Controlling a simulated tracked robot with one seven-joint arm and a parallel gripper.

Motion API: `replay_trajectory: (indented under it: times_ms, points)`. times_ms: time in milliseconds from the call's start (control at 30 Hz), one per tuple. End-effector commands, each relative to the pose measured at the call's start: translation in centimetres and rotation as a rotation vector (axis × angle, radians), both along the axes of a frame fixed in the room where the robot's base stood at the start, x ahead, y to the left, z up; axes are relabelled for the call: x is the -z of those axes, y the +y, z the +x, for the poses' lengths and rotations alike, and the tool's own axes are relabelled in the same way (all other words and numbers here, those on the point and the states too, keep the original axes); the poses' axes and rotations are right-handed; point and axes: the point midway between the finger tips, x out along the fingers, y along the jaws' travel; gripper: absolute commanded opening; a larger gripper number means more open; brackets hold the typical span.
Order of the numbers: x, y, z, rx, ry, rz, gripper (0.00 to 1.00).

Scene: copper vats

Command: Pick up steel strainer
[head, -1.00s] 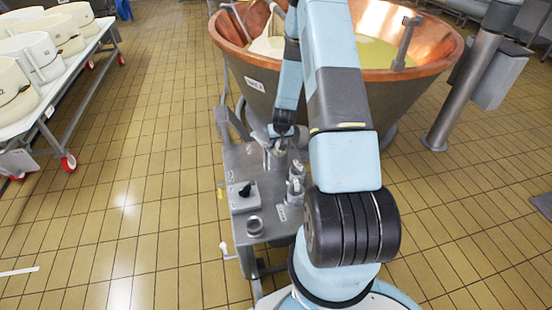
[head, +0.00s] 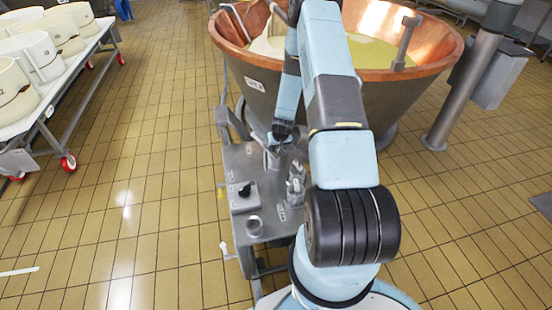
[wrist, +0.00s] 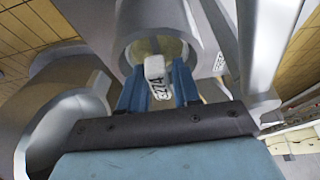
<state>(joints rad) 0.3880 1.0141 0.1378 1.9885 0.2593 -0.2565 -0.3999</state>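My gripper (head: 275,147) points down over the grey metal cart beside the copper vat. In the wrist view its two blue fingers (wrist: 157,83) stand apart, on either side of a small white numbered tag (wrist: 156,68). A round steel piece with an open rim (wrist: 127,28) lies just beyond the fingertips. I cannot tell whether this is the strainer, or whether the fingers touch anything. Small steel fittings (head: 296,184) stand on the cart to the right of my gripper; none is clearly the strainer.
The cart (head: 243,163) carries a switch box (head: 243,197) and a round knob (head: 254,226). The copper vat (head: 262,78) stands close behind. A table with white moulds (head: 40,53) is at left. Tiled floor is clear between.

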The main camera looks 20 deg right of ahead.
Motion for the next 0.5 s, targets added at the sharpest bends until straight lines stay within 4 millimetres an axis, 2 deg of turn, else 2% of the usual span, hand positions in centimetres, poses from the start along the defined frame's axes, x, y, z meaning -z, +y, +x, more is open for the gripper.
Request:
replay_trajectory:
  times_ms: [33, 367, 500]
  points:
    - [-0.01, 0.02, -0.01, 0.0, 0.0, 0.0, 0.31]
    - [-0.01, 0.06, -0.01, -0.001, 0.001, 0.0, 0.0]
    - [-0.03, 0.08, 0.0, -0.001, 0.0, 0.001, 0.0]
